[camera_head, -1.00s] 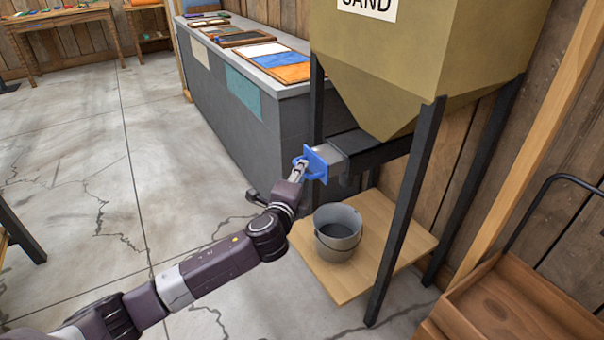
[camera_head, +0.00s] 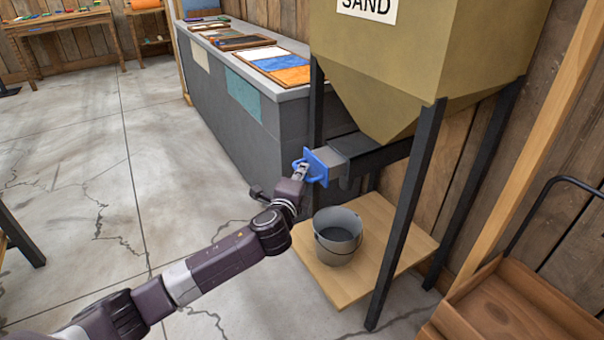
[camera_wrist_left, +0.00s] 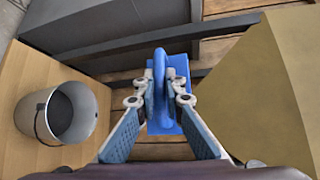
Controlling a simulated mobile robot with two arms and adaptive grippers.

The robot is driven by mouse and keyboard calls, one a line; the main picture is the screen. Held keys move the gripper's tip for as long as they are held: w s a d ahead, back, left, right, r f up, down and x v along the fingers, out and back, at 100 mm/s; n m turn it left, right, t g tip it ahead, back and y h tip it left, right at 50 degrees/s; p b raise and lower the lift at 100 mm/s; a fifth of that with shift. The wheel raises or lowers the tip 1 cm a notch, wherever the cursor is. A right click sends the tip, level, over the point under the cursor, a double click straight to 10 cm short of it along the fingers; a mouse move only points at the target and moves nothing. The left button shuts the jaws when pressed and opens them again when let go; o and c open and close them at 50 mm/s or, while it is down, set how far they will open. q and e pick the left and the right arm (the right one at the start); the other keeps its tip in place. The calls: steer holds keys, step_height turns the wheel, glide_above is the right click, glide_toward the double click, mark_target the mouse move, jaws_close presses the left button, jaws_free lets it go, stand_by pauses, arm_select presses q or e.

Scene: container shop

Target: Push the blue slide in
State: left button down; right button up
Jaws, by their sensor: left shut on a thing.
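The blue slide (camera_head: 318,166) is a blue plate with a loop handle on the end of a grey slide bar under the sand hopper (camera_head: 420,60). Some of the grey bar (camera_head: 334,156) shows between the blue plate and the dark housing (camera_head: 376,153). My left gripper (camera_head: 301,168) is at the handle. In the left wrist view the fingers of my left gripper (camera_wrist_left: 160,92) are shut on the blue handle (camera_wrist_left: 160,75), one on each side. My right gripper is not in view.
Dark hopper legs (camera_head: 405,215) stand close by. A grey counter (camera_head: 225,95) is behind. A wooden cart (camera_head: 500,305) is at lower right.

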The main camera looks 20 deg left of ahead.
arm_select(q)
steer(key=w+d, duration=0.4)
steer(key=w, duration=0.1)
steer(key=shift+w+d, duration=0.1)
steer(key=shift+w, duration=0.05)
steer(key=shift+w+d, duration=0.15)
steer(key=shift+w, duration=0.05)
steer(key=shift+r, duration=0.15)
steer(key=c, duration=2.5)
jaws_free()
steer(key=o, duration=0.5)
steer(key=shift+w+d, duration=0.15)
steer(key=shift+s, duration=0.2)
